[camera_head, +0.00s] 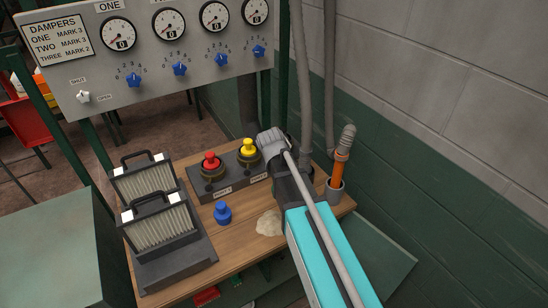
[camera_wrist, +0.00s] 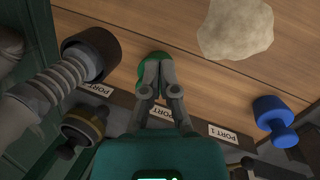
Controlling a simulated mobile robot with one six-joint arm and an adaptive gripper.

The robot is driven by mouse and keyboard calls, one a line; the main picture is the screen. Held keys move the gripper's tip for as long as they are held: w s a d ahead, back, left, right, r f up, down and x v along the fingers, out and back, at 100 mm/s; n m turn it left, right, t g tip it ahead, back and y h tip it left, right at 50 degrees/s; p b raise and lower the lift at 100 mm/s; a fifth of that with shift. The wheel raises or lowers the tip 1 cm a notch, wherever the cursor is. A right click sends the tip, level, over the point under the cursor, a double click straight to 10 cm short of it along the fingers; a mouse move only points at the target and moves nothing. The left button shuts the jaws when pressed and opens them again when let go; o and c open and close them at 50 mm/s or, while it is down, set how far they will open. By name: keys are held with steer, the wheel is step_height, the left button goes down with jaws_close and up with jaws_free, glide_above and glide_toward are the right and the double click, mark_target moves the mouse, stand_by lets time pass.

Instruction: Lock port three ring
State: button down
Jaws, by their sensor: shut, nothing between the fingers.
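My gripper (camera_wrist: 158,72) is shut and empty in the wrist view, its fingertips in front of a green piece (camera_wrist: 150,66) on the wooden bench. I cannot tell whether they touch. Port three's label (camera_wrist: 97,90) is at the left, with a brass-coloured ring (camera_wrist: 85,127) below it, partly in shadow. The ring's locked or unlocked position cannot be told. In the head view my arm hides port three and my fingers. The port block (camera_head: 226,181) there shows a red cap (camera_head: 210,161) and a yellow cap (camera_head: 249,149) on the other ports.
A corrugated hose (camera_wrist: 52,88) and dark cup (camera_wrist: 95,45) are close left of my gripper in the wrist view. A blue cap (camera_head: 222,213) and pale powder (camera_head: 268,223) lie on the bench (camera_head: 240,247). Filters (camera_head: 160,222) stand left. A wall (camera_head: 430,160) bounds the right.

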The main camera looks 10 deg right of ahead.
steer(key=w+a+r+n+h, duration=0.1)
steer(key=w+a+n, duration=0.3)
steer(key=w, duration=0.1)
steer(key=w+a+r+n+t+h, duration=0.1)
steer(key=w+a+r+n+h, duration=0.1)
steer(key=w+a+n, duration=0.2)
steer(key=w+a+r+n+h+p, duration=0.1)
steer(key=w+a+n, duration=0.2)
steer(key=w, duration=0.3)
steer(key=shift+w+a+r+n+t+h, duration=0.15)
steer(key=shift+a+r+n+t+h, duration=0.2)
steer(key=shift+n, duration=0.25)
steer(key=shift+f, duration=0.15)
steer(key=b+x, duration=0.8)
steer(key=x, duration=0.2)
steer(key=shift+a+f, duration=0.1)
steer(key=shift+w+d+f+b, duration=0.1)
steer(key=shift+w+d+b, duration=0.05)
steer(key=shift+d, duration=0.85)
steer(key=shift+w+d+f+b, duration=0.15)
steer(key=shift+d, duration=0.85)
steer(key=shift+s+a, duration=0.1)
steer(key=shift+a, duration=0.05)
